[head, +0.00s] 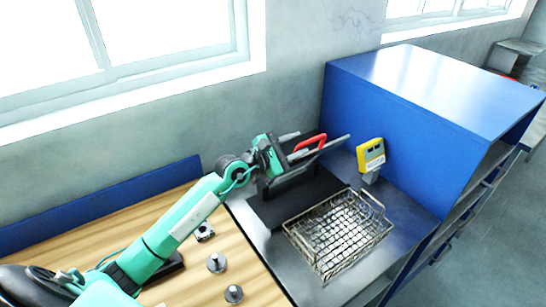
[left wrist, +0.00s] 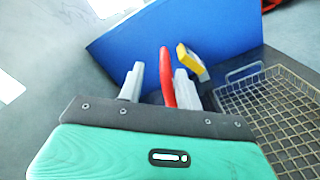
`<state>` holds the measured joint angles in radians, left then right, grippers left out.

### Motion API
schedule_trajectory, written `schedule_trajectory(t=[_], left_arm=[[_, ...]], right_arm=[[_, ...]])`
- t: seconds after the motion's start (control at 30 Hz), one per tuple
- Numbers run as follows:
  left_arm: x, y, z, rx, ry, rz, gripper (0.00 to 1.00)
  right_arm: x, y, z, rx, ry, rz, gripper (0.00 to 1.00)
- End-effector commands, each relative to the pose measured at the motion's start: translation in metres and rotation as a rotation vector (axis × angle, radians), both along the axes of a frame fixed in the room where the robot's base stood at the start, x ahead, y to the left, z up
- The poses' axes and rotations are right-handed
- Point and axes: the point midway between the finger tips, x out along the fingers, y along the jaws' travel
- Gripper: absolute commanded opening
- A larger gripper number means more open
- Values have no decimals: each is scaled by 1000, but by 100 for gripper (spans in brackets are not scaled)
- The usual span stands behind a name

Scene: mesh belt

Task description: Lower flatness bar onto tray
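A wire mesh tray (head: 303,256) lies on the grey metal worktop, and it also shows at the right of the left wrist view (left wrist: 248,80). A red handle (head: 311,142), seemingly part of the flatness bar, stands up behind the tray, above a black base (head: 300,200). My left gripper (head: 318,138) is at the red handle, its grey fingers apart. In the left wrist view the red handle (left wrist: 167,80) shows between the fingers, nearer the right one, with a gap to the left one. The rest of the bar is largely hidden. My right gripper is not in view.
A yellow device (head: 370,155) stands just right of the handle, behind the tray. A large blue cabinet (head: 430,90) rises at the right. Small metal parts (head: 216,263) sit on the wooden table at the left. The worktop in front of the tray is clear.

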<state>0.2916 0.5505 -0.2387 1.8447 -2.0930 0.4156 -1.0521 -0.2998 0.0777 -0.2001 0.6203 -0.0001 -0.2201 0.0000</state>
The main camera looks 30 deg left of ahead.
Motion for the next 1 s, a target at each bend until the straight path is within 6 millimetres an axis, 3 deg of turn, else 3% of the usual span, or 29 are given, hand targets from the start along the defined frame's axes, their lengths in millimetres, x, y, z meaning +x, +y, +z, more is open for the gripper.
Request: schedule_trajectory(t=[0.2,0.4,0.6,1.0], left_arm=[[-43,25,-5,5,0,0,34],[-69,40,-3,4,1,0,34],[-81,47,-1,3,1,-1,34],[-82,47,0,1,0,-1,34]], right_arm=[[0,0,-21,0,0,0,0],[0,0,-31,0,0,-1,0],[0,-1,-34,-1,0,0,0],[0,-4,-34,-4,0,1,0]])
